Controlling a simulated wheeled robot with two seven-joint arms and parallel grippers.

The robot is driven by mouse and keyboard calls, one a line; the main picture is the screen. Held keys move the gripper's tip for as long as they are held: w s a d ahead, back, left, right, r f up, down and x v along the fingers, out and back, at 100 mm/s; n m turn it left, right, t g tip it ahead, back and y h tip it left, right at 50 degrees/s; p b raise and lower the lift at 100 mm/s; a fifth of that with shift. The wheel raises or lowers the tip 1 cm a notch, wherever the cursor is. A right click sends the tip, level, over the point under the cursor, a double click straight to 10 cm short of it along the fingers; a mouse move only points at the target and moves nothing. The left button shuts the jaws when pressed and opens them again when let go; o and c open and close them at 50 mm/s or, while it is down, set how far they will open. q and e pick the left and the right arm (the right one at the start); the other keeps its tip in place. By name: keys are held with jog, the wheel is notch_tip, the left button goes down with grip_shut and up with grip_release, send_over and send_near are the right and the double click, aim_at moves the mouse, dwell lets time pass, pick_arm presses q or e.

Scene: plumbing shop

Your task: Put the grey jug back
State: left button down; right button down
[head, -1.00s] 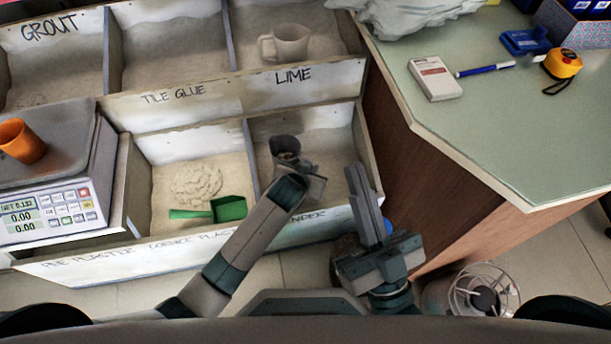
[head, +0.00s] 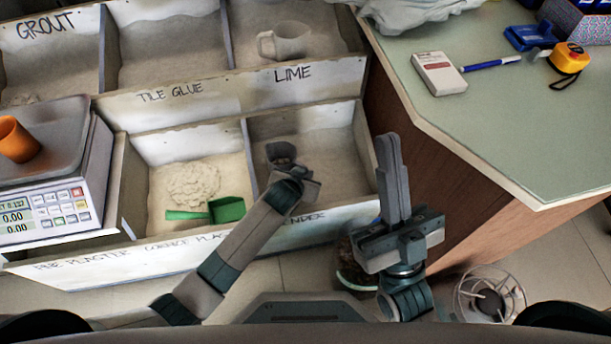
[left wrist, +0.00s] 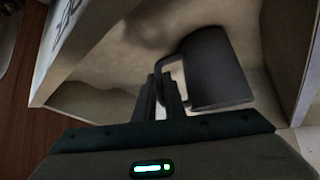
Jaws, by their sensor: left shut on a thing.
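The dark grey jug (left wrist: 218,68) shows in the left wrist view, with its handle between the fingers of my left gripper (left wrist: 165,88). In the head view the jug (head: 281,151) is over the front right compartment (head: 335,160), partly hidden by my left gripper (head: 285,172). I cannot tell whether the jug touches the powder. A paler grey-beige jug (head: 287,40) stands in the back compartment above the word LIME. My right gripper (head: 388,142) is apart from everything, in front of the bin's right end, with its fingers together and empty.
A green scoop (head: 228,209) lies in the compartment to the left. A scale (head: 62,140) with an orange cup (head: 18,140) stands at the left. A green-topped counter (head: 500,130) with a tape measure (head: 569,58) and small items borders the bin on the right.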

pick_arm(q)
jog(key=shift+r, duration=0.1)
jog(key=shift+f, duration=0.2)
jog(key=c, duration=1.8)
grip_release()
jog(key=shift+c, duration=0.2)
